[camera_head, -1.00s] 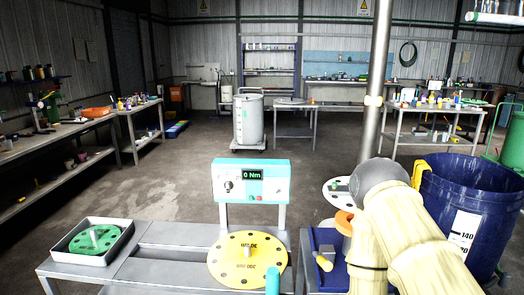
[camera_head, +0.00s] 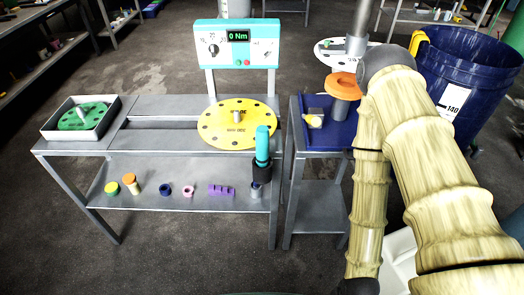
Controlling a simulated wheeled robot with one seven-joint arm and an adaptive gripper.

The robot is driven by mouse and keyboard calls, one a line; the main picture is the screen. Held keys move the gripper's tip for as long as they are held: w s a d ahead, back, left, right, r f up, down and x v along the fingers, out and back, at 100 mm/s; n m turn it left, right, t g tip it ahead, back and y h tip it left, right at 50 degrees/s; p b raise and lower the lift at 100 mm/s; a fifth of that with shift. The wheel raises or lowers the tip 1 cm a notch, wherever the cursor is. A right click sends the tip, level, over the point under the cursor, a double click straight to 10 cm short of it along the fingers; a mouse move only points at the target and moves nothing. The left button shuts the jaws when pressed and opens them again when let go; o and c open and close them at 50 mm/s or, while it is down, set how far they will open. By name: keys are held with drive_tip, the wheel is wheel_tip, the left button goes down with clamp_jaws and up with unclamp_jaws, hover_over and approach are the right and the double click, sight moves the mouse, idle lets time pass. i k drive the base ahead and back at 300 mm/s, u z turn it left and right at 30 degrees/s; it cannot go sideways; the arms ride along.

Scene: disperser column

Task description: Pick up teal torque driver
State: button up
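The teal torque driver (camera_head: 262,145) stands upright at the front right corner of the metal bench (camera_head: 165,103). Its teal handle rises above the bench top, in front of the yellow disc (camera_head: 236,133). A black collar is below the handle, and a grey lower part shows in front of the lower shelf. I cannot tell what holds it. My arm, in a cream ribbed sleeve, fills the right side. My gripper is not in view.
A display unit (camera_head: 237,48) reading 0 Nm stands behind the disc. A tray with a green disc (camera_head: 83,117) sits at left. Small coloured parts lie on the lower shelf (camera_head: 150,215). A blue-topped side table (camera_head: 328,138) and blue barrel (camera_head: 470,90) stand right.

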sight(262, 133)
drive_tip(key=z, duration=2.35)
drive_tip(key=k, duration=0.9)
drive_tip(key=u, duration=1.75)
